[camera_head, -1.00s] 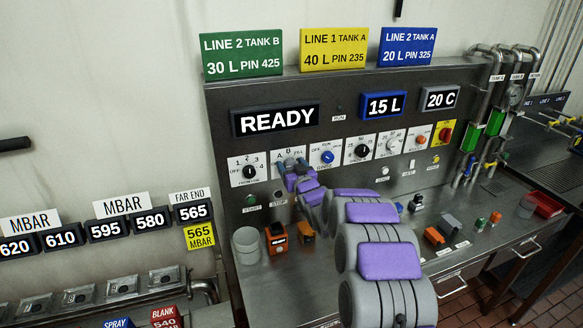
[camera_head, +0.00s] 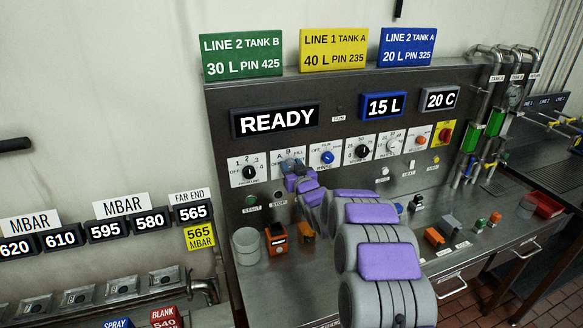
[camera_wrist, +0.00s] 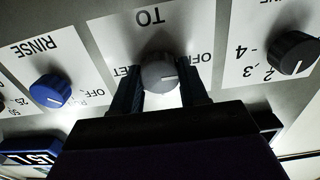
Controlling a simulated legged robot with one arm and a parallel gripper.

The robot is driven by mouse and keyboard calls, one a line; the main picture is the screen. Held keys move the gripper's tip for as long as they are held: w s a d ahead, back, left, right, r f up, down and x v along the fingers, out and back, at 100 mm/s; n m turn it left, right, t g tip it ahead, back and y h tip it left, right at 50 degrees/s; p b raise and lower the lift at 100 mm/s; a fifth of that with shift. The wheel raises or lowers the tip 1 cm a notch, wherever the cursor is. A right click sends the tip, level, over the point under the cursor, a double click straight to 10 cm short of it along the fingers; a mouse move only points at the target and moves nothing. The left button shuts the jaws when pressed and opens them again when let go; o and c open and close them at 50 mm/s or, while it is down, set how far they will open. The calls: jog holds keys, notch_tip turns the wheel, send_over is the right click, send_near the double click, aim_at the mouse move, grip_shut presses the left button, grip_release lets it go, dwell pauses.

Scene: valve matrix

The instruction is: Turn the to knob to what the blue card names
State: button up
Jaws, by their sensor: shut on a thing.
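The blue card (camera_head: 407,47) at the top of the panel in the head view reads LINE 2 TANK A, 20 L, PIN 325. The TO knob (camera_wrist: 160,72) is a grey knob on a white plate (camera_wrist: 118,32), seen upside down in the wrist view. Its white mark points right, toward a partly hidden OFF label. A label ending in ET shows at left, partly covered. My gripper (camera_wrist: 160,85) is shut on the TO knob, one dark finger on each side. In the head view my gripper (camera_head: 291,168) covers much of that plate; A and B show above it.
The blue RINSE knob (camera_wrist: 50,91) and a black numbered knob (camera_wrist: 292,53) sit on either side, close to my fingers. The display reads READY (camera_head: 276,120). A grey cup (camera_head: 246,246) and an orange block (camera_head: 277,238) stand on the counter below.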

jog(key=shift+p, duration=0.3)
jog(key=shift+r+m+p, duration=0.15)
jog(key=shift+m+p, duration=0.55)
jog(key=m+p, duration=0.3)
jog(key=shift+m+p, duration=0.4)
jog(key=shift+d+f+m+p, duration=0.1)
jog(key=shift+m+p, duration=0.35)
jog(key=shift+m, duration=0.45)
jog(key=shift+d+f+m+p, duration=0.1)
jog(key=shift+m+p, duration=0.3)
jog(key=shift+m, duration=0.5)
jog(key=o, duration=1.1)
jog(key=shift+c, duration=0.2)
